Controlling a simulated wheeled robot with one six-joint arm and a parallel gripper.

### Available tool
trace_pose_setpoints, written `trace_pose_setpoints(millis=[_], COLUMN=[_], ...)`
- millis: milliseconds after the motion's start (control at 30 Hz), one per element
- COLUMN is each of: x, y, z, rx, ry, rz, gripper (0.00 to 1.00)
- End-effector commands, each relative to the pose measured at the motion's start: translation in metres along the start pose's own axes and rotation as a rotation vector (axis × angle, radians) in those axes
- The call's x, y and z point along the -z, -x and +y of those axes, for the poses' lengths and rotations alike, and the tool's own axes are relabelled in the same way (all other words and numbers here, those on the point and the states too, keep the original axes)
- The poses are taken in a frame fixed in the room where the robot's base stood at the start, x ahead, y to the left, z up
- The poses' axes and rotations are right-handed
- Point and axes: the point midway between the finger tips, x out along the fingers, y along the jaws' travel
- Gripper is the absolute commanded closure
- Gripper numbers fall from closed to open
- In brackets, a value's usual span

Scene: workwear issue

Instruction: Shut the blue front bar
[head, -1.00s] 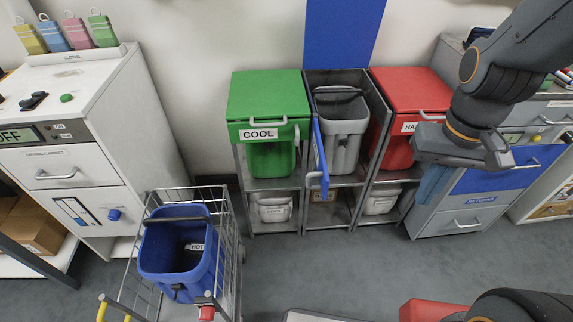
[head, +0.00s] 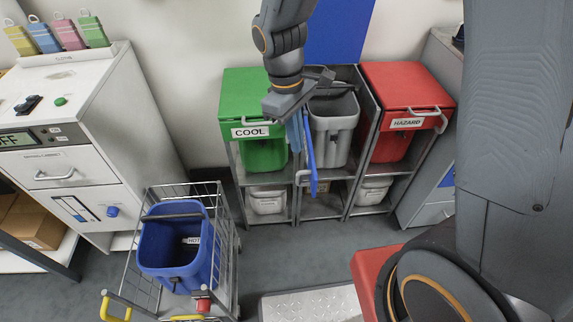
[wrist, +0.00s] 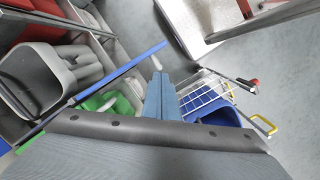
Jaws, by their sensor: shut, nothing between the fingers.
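The blue front bar (head: 309,158) belongs to the middle bay of the waste stand. It stands swung out, pointing forward away from the bay, with a pale loop handle (head: 302,178) near its front end. The bay's front is open and the grey bin (head: 333,125) inside is visible. My gripper (head: 297,140) is shut and empty, fingers down, just left of the bar in the head view. In the wrist view the blue-grey fingertips (wrist: 158,88) are beside the bar (wrist: 120,72), close to its handle end. I cannot tell whether they touch it.
The green COOL bin (head: 262,152) is left of the bar and the red HAZARD bin (head: 391,146) is right. A wire trolley (head: 228,240) with a blue bin (head: 178,255) stands front left. A metal step plate (head: 310,305) lies in front; grey floor between is clear.

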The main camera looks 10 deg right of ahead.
Motion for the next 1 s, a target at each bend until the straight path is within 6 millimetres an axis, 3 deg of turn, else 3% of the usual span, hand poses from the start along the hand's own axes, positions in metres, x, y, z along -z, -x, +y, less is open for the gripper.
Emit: trace_pose_setpoints(millis=[100, 300, 567, 1000], x=[0.038, 0.072, 0.076, 0.070], y=[-0.001, -0.008, -0.028, -0.105], z=[-0.018, -0.036, -0.038, -0.032], rx=[-0.026, -0.054, -0.058, -0.056], ry=[0.230, 0.445, 0.485, 0.481], rz=[-0.041, -0.079, -0.089, -0.090], gripper=[1.00, 1.00, 1.00, 1.00])
